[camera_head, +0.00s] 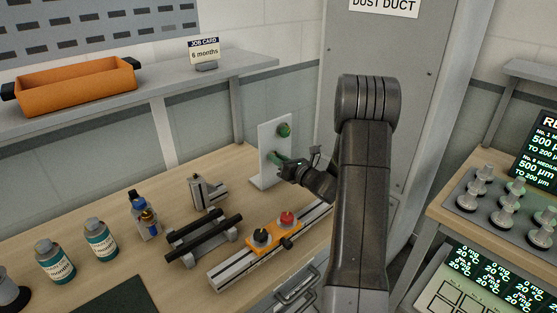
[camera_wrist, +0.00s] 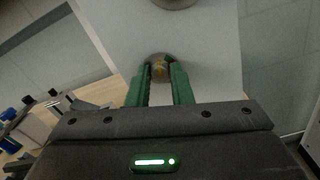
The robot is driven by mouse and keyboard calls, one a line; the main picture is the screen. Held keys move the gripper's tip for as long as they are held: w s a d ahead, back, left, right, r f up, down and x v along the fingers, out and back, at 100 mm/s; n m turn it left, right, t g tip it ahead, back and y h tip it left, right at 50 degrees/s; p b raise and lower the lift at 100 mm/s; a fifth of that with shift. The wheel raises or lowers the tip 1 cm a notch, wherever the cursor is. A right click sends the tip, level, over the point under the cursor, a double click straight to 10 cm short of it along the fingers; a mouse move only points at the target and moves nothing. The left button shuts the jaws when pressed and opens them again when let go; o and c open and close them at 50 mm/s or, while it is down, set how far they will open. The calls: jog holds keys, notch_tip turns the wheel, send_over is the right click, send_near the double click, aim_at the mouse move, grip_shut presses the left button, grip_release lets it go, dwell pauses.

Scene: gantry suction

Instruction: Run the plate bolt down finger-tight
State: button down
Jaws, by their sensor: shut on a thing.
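My gripper (camera_head: 280,160) reaches to the plate's face lower down, below that knob. In the wrist view the green fingers of my gripper (camera_wrist: 160,75) are closed around a small brassy bolt head (camera_wrist: 159,69) at the white plate (camera_wrist: 205,40). A grey round disc surrounds the bolt. The fingers hide much of the bolt, so I cannot tell how far it sits in. Another round fitting (camera_wrist: 174,2) shows at the top edge.
On the bench stand a rail with an orange block (camera_head: 264,243), a stand with black bars (camera_head: 204,238), a small grey vise-like block (camera_head: 208,192), and several bottles (camera_head: 101,240). An orange bin (camera_head: 76,87) sits on the shelf. A grey duct stands behind my arm.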

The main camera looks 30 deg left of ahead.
jog(key=c, duration=1.3)
grip_release()
jog(key=shift+d, duration=0.1)
jog(key=b+v, duration=0.3)
jog(key=v, duration=1)
jog(key=shift+s+d, duration=0.2)
jog(key=shift+d, duration=0.1)
jog(key=shift+a, duration=0.1)
jog(key=p+x, duration=0.3)
jog(key=x, duration=1)
jog(key=shift+w+a, duration=0.2)
jog(key=shift+a, duration=0.15)
jog(key=shift+d, duration=0.15)
